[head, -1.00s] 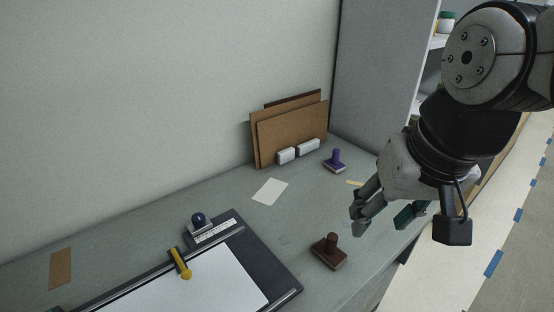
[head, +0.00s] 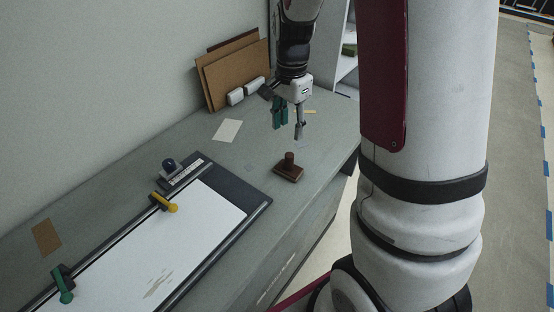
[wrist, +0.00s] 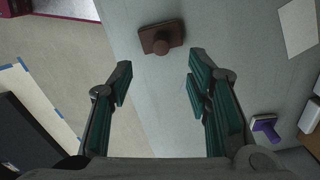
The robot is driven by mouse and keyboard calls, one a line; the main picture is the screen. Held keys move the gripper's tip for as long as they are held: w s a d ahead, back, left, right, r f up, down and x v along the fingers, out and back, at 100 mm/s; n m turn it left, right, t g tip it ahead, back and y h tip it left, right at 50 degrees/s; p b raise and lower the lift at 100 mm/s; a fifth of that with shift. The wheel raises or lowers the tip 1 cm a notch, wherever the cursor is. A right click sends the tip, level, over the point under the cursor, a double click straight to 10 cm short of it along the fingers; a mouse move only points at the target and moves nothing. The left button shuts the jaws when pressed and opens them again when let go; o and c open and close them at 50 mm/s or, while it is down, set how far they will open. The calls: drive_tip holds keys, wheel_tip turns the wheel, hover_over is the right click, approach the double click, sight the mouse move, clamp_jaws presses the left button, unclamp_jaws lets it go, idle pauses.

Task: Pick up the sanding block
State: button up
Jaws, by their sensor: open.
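A brown block with a round upright knob (head: 288,170) sits on the grey worktop near its front edge; it looks like the sanding block. In the wrist view the brown block (wrist: 160,40) lies just beyond the gap between my fingertips, upright and untouched. My gripper (head: 288,128) is open and empty, with its green-padded fingers pointing down, above the worktop and behind the block. The wrist view shows the gripper (wrist: 158,66) with its fingers well apart and nothing between them.
A purple-handled block (wrist: 265,125) stands right of my fingers in the wrist view. A dark board with white paper (head: 185,245) and yellow and green clamps lies left of the brown block. Brown panels (head: 237,77) and white blocks (head: 245,91) stand at the wall.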

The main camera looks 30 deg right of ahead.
sight(289, 155)
wheel_tip(289, 155, down, 8)
drive_tip(key=shift+f, duration=0.15)
drive_tip(key=shift+w+d+f+p, duration=0.1)
drive_tip(key=shift+d+f+p, duration=0.1)
drive_tip(key=shift+f, duration=1.1)
drive_tip(key=shift+w+d+f+p, duration=0.1)
drive_tip(key=shift+f+p, duration=0.1)
drive_tip(key=shift+f, duration=1.1)
clamp_jaws()
